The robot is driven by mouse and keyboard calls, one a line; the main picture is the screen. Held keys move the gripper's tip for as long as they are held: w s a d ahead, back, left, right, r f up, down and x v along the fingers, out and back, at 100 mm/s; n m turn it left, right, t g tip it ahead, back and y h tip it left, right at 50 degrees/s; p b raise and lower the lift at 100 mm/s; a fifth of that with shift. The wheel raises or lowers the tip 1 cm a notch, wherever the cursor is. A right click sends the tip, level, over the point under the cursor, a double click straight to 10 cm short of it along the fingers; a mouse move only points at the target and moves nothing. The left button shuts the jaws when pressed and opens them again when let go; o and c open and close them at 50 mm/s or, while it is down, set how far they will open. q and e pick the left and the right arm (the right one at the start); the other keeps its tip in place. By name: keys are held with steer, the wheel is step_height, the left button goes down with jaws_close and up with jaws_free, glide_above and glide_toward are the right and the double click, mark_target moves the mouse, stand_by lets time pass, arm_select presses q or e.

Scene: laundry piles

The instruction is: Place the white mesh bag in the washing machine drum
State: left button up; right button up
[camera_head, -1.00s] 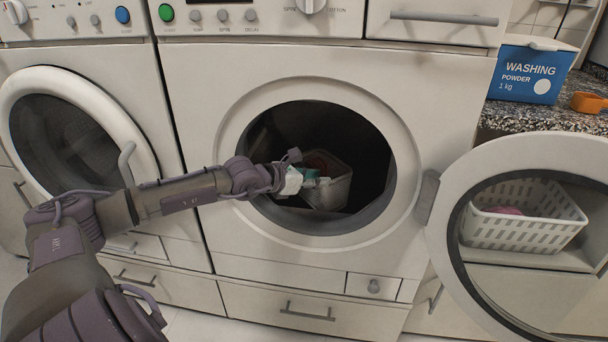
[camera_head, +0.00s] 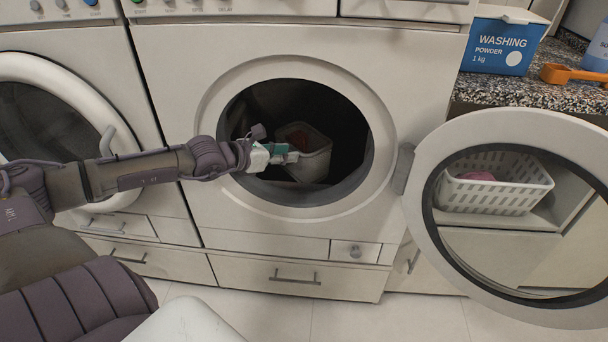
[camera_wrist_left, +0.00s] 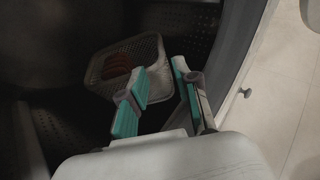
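The white mesh bag (camera_head: 316,161), box-shaped with something red inside, sits inside the dark drum (camera_head: 345,120) of the middle washing machine. In the left wrist view the bag (camera_wrist_left: 97,70) lies against the perforated drum wall, beyond the fingers. My left gripper (camera_head: 285,154) reaches through the round door opening, just left of the bag. In the wrist view the gripper's teal-padded fingers (camera_wrist_left: 160,97) are apart with nothing held between them. The left finger overlaps the bag's near edge; I cannot tell if they touch. My right gripper is out of view.
The open round door (camera_head: 412,225) swings out at right; a white basket (camera_head: 500,196) with a pink item shows through it. Another machine with a closed door (camera_head: 100,95) stands left. A washing powder box (camera_head: 503,42) and orange scoop (camera_head: 570,74) sit on the counter.

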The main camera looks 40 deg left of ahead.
arm_select(q)
steer(key=s+d+f+m, duration=0.2)
steer(key=s+d+m, duration=0.2)
steer(key=d+m, duration=0.5)
steer(key=s+d+f+m, duration=0.2)
steer(key=s+d+m, duration=0.3)
steer(key=d+m, duration=0.5)
steer(key=s+d+f+m, duration=0.2)
steer(key=s+d+m, duration=0.3)
steer(key=d+m, duration=0.5)
steer(key=m, duration=0.6)
steer(key=shift+m, duration=0.3)
